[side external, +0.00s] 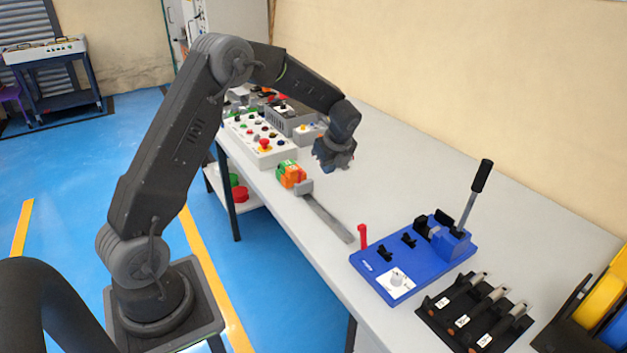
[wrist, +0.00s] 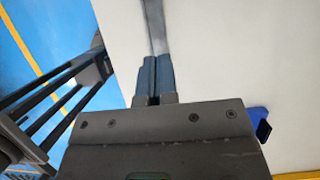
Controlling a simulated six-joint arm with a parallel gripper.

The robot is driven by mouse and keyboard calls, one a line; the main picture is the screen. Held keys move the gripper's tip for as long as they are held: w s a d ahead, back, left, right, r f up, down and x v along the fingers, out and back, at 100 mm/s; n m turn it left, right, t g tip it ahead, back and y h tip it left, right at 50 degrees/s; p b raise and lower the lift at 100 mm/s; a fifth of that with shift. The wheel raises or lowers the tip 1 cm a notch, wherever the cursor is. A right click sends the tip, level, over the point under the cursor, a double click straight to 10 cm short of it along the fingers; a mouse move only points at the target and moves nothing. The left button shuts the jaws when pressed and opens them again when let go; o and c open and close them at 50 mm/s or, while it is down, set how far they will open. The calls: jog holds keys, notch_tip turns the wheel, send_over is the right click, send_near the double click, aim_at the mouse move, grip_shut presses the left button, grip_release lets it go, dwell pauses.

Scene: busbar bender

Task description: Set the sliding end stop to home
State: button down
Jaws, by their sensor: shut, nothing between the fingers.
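A long grey rail (side external: 328,218) lies along the table's front edge. A grey block (side external: 303,187) sits at its far end, touching or close to an orange and green piece (side external: 291,174); I cannot tell for sure which part is the sliding end stop. No home mark can be made out. My gripper (side external: 332,168) is above the table, to the right of the orange and green piece. In the wrist view my gripper's fingers (wrist: 151,62) are together and empty, with a grey strip (wrist: 153,28) in line beyond them.
A blue bender (side external: 412,260) with an upright black-handled lever (side external: 475,195) and a red peg (side external: 363,236) stands at the rail's near end. A black rack (side external: 475,312) is to its right. Control boxes (side external: 262,140) stand behind. The table's right middle is clear.

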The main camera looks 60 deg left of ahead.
send_near(309, 191)
jog(key=d+f, duration=0.2)
jog(key=f, duration=0.1)
jog(key=shift+d+f, duration=0.2)
jog(key=shift+d, duration=0.15)
jog(key=a, duration=0.3)
jog(key=shift+a+f, duration=0.1)
jog(key=shift+f, duration=0.2)
jog(key=shift+a, duration=0.55)
jog(key=a, duration=0.4)
jog(key=shift+a, duration=0.25)
jog(key=shift+d, duration=0.1)
